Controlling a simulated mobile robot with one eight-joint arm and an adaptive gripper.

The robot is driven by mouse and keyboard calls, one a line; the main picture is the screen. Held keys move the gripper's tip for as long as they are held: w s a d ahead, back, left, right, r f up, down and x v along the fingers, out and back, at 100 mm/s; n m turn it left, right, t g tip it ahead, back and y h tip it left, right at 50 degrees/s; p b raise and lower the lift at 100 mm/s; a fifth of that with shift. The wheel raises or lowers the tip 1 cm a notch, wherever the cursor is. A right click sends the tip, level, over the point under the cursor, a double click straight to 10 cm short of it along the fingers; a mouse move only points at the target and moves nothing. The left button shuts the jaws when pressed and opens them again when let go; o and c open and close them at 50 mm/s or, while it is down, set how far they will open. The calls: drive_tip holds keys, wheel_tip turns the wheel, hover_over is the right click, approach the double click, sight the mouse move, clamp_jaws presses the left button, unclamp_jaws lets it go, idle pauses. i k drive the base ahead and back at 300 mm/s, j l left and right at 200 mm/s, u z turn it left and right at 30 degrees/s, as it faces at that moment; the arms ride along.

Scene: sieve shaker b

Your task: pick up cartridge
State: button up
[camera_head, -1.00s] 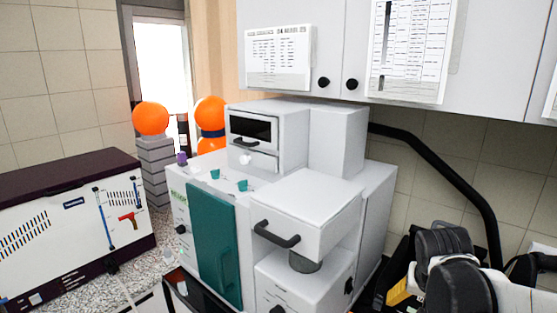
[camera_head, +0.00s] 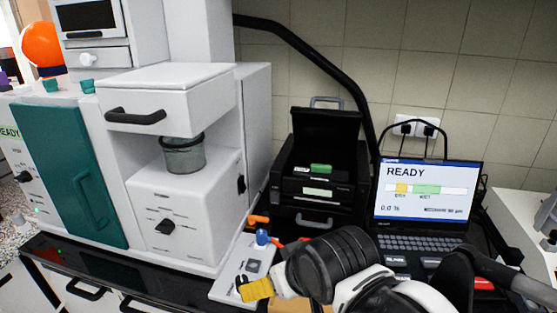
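I cannot tell for sure which thing is the cartridge. A small green piece (camera_head: 321,169) lies in the open black device (camera_head: 318,205), whose lid stands up. A yellow ribbed piece (camera_head: 257,290) shows at the lower middle, close to the left side of my arm (camera_head: 330,265). I cannot tell whether it is a separate thing or part of my gripper. My arm's black and white links cover the lower right, and I cannot make out the gripper's fingers or whether they hold anything.
A white machine (camera_head: 190,208) with a grey cup (camera_head: 184,156) stands left. A pale plate (camera_head: 228,289) with a blue knob (camera_head: 262,237) lies before the black device. A laptop (camera_head: 425,190) reading READY stands right. A black pipe (camera_head: 318,62) runs along the wall.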

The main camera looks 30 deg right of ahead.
sight(317, 172)
drive_tip(key=i+j+z, duration=0.2)
drive_tip(key=z, duration=0.25)
drive_tip(key=i+j+z, duration=0.15)
drive_tip(key=z, duration=0.3)
drive_tip(key=j+z, duration=0.45)
drive_tip(key=i, duration=0.05)
